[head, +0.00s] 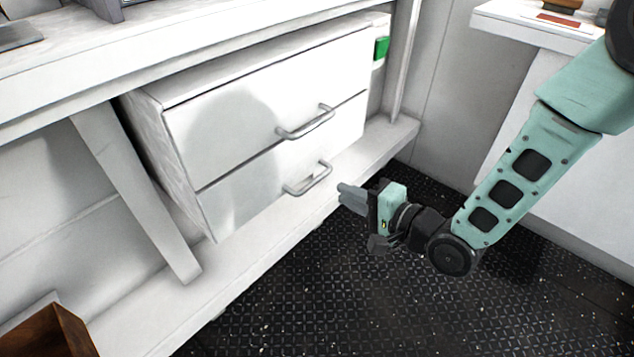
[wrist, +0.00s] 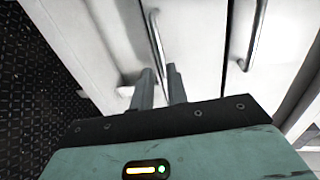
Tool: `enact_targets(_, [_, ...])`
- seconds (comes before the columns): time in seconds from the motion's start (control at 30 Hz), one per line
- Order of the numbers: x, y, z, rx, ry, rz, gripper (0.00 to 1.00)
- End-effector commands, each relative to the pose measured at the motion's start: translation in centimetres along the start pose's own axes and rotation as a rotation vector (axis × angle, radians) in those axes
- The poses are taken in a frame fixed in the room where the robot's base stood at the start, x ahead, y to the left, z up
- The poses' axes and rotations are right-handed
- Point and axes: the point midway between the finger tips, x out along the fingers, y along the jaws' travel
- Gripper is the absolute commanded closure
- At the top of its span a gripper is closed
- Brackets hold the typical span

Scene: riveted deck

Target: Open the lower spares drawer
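The lower spares drawer (head: 255,195) is the lower of two white drawers under the bench. Its front looks flush with the upper drawer (head: 230,120), so it appears shut. Its grey bar handle (head: 308,180) also shows in the wrist view (wrist: 158,40), just beyond my fingertips. My gripper (head: 345,195) is in front of the lower handle, to its right in the head view, and appears apart from it. In the wrist view my two grey fingers (wrist: 160,72) have a narrow gap between them with nothing held.
The upper handle (head: 306,122) is close above the lower one. A bench leg (head: 135,190) stands left of the drawers, and a low shelf (head: 250,255) runs beneath them. The dark riveted floor (head: 330,290) in front is clear. A white counter (head: 540,35) is at right.

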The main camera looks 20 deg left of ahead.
Motion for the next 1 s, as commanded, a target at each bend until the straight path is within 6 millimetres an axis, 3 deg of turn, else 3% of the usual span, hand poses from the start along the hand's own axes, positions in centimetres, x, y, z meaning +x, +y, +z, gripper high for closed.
enact_targets(0.2, [4.6, 0.2, 0.1, -0.002, -0.002, -0.001, 0.85])
enact_targets(0.4, [7.7, 0.1, 0.1, -0.002, -0.001, 0.0, 0.85])
enact_targets(0.6, [9.1, 0.1, 0.1, 0.0, -0.001, 0.001, 0.85])
enact_targets(0.9, [9.2, 0.0, 0.0, 0.0, 0.0, 0.001, 0.85])
enact_targets(0.97, [9.2, 0.0, 0.0, 0.0, 0.0, 0.001, 1.0])
enact_targets(1.0, [9.2, 0.0, 0.0, 0.0, 0.0, 0.001, 1.0])
